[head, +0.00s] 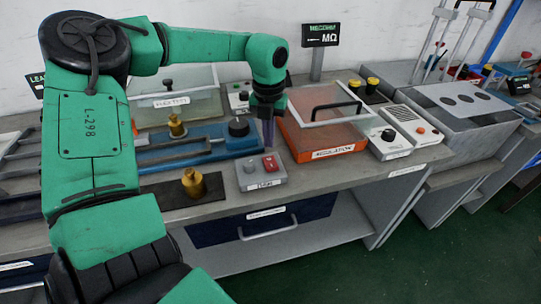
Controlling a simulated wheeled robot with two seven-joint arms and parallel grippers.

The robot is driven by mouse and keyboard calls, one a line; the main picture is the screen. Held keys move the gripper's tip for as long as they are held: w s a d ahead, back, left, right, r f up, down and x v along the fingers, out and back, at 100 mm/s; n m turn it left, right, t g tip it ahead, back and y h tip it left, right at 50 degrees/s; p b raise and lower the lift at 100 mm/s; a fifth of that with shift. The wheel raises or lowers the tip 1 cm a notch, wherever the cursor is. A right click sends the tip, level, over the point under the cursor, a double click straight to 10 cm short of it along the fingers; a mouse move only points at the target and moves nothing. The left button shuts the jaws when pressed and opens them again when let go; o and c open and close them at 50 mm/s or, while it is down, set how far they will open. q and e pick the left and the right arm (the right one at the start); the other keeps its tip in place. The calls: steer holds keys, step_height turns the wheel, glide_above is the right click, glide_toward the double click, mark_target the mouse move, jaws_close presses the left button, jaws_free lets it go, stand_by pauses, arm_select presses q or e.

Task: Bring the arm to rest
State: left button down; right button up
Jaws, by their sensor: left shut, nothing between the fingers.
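My left arm, green with black joints, comes in from the left and reaches over the workbench (350,181). My left gripper (268,135) is at its end, pointing down, shut with nothing in it. I cannot tell the exact gap between the fingertips and the bench. My right gripper does not show.
An orange tester with a clear cover (325,140) stands right of the gripper. A grey control box (387,143) is beside it. Brass weights (193,183) stand at left. A meter display (321,35) rises behind. Green floor (425,235) is open at lower right.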

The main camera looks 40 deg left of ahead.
arm_select(q)
step_height(320, 180, up, 2)
steer(key=shift+r+p, duration=0.2)
steer(key=shift+p, duration=0.35)
